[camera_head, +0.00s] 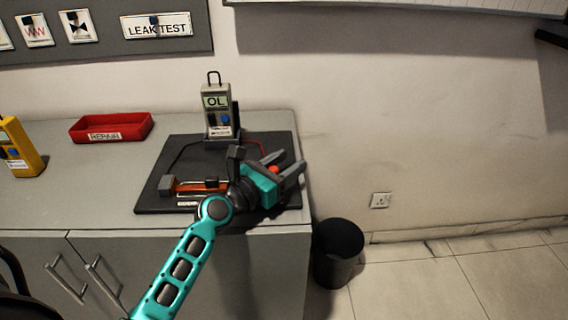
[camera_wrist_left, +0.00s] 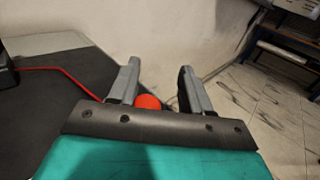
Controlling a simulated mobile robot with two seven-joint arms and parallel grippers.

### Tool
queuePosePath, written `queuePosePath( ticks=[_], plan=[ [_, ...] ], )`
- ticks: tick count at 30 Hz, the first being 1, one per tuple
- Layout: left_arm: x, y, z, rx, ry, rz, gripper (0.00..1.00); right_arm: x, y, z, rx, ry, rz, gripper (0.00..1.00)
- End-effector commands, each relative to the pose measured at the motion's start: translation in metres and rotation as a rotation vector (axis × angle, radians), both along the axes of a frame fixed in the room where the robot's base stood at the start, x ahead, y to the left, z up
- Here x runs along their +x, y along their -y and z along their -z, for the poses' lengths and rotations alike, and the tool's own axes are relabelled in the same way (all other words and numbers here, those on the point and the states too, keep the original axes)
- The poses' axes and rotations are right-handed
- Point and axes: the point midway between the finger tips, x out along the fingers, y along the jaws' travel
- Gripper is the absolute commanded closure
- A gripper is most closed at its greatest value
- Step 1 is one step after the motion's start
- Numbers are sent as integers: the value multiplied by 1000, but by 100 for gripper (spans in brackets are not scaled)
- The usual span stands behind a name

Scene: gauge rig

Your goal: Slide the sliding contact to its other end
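A rig with an orange-brown bar (camera_head: 190,187) and a grey end block (camera_head: 166,185) lies near the front of a black board (camera_head: 160,206). A small dark block (camera_head: 211,182) sits on the bar and looks like the sliding contact. The bar's right part is hidden behind my left arm. My left gripper (camera_head: 283,165) is open over the board's right side. A red round knob (camera_head: 274,169) shows between its fingers; in the left wrist view the red knob (camera_wrist_left: 148,101) lies low between the open fingers, nearer the left one. I cannot tell whether they touch it. My right gripper is out of view.
A meter (camera_head: 216,108) reading OL stands at the back of the board, with a red wire (camera_wrist_left: 62,76) running over the board. A red REPAIR tray (camera_head: 111,128) and a yellow device (camera_head: 20,147) stand left. A black bin (camera_head: 338,250) stands beside the cabinet.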

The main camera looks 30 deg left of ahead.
Motion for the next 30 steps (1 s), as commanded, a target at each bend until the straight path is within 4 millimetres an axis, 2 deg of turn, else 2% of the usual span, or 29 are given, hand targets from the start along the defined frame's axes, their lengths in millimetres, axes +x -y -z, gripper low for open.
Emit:
queuePosePath(
  ticks=[7,11,24,30],
  plan=[
    [-2,-2,-1,3,2,-4,53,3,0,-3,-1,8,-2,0],
    [-13,-5,0,3,0,-5,53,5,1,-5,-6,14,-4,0],
    [-93,-23,2,3,-2,-2,53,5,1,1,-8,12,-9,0],
    [-116,-29,2,1,-1,-1,53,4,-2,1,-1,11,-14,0]
  ],
)
